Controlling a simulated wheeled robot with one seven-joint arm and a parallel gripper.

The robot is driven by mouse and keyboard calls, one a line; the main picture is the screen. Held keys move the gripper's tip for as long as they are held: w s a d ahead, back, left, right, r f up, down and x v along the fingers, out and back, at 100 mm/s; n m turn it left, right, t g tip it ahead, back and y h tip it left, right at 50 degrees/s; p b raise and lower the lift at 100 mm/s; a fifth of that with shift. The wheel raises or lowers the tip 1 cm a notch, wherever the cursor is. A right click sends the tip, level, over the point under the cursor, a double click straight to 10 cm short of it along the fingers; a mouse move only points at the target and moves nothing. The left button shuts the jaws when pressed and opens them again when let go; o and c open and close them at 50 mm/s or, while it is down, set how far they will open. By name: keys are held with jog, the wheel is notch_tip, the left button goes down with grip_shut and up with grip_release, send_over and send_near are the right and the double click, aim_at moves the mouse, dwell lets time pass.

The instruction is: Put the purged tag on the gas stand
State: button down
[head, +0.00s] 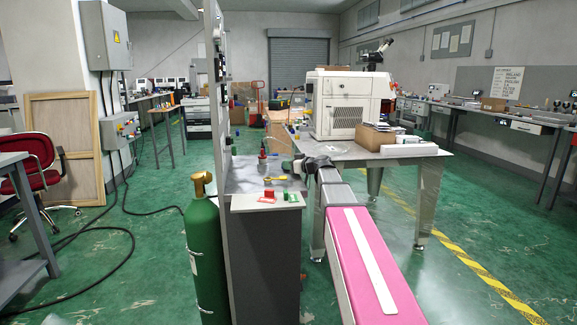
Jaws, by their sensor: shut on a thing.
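The gas stand appears to be the grey cabinet (268,255) with a grey top and a pale front ledge (245,205). A small red tag-like piece (267,196) and a small green one (291,197) are at the ledge; I cannot read which is the purged tag. My arm reaches forward along the cabinet's right side. My gripper (299,167), dark and small in the head view, is over the right part of the top. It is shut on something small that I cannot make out. A yellow part (286,177) shows just below it; I cannot tell whether they touch.
A green gas cylinder (205,255) with a brass valve stands left of the cabinet, beside a tall upright panel (222,130). A table (410,150) with a white machine (342,103) stands close behind right.

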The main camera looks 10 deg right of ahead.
jog(key=c, duration=1.1)
grip_release()
jog(key=shift+c, duration=0.2)
jog(key=shift+s, duration=0.1)
jog(key=v, duration=1.2)
